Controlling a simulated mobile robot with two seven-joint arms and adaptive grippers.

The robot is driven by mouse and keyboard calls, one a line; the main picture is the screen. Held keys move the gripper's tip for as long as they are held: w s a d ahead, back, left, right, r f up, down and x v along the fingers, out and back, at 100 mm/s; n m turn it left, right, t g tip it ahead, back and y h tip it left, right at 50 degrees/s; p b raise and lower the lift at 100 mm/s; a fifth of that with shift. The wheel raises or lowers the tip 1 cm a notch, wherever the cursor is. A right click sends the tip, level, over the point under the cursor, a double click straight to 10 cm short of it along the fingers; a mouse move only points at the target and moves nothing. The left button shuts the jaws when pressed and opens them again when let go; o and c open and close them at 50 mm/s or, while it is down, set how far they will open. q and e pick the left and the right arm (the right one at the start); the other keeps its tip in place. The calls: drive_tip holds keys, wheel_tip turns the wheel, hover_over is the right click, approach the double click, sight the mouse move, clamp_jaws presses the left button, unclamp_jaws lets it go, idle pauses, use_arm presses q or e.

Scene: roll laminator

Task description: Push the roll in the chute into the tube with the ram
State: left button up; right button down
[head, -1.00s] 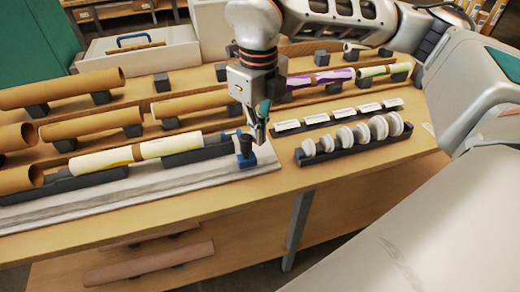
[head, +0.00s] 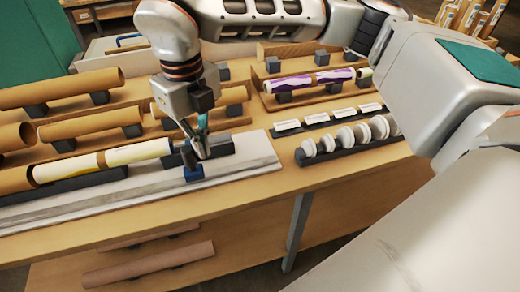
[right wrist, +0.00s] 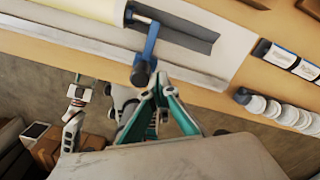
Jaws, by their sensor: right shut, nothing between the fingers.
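The cream roll (head: 65,167) with a brown band lies in the dark chute (head: 85,187). Its left end is at the mouth of the brown tube (head: 14,180); how far it is inside I cannot tell. The ram (head: 192,172), with a blue upright handle, is at the roll's right end, and its head is partly hidden. My right gripper (head: 203,152) is shut and empty, its fingertips beside the handle's right side. The right wrist view shows the fingers (right wrist: 159,88) close to the blue ram (right wrist: 147,48). My left gripper (right wrist: 80,92) is small there, its jaws unclear.
Brown tubes (head: 90,127) lie on dark blocks behind the chute. To the right are a rack of white discs (head: 345,137), white labels (head: 329,115) and a purple-patterned roll (head: 290,83). The chute is empty right of the ram.

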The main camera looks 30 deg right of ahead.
drive_tip(key=shift+a, duration=0.25)
drive_tip(key=w+a, duration=0.1)
drive_tip(key=a, duration=0.4)
drive_tip(key=w+a, duration=0.1)
drive_tip(key=a, duration=0.4)
drive_tip(key=w+a, duration=0.1)
drive_tip(key=a, duration=0.4)
drive_tip(key=shift+w+a, duration=0.3)
drive_tip(key=shift+w, duration=0.1)
drive_tip(key=shift+a, duration=0.1)
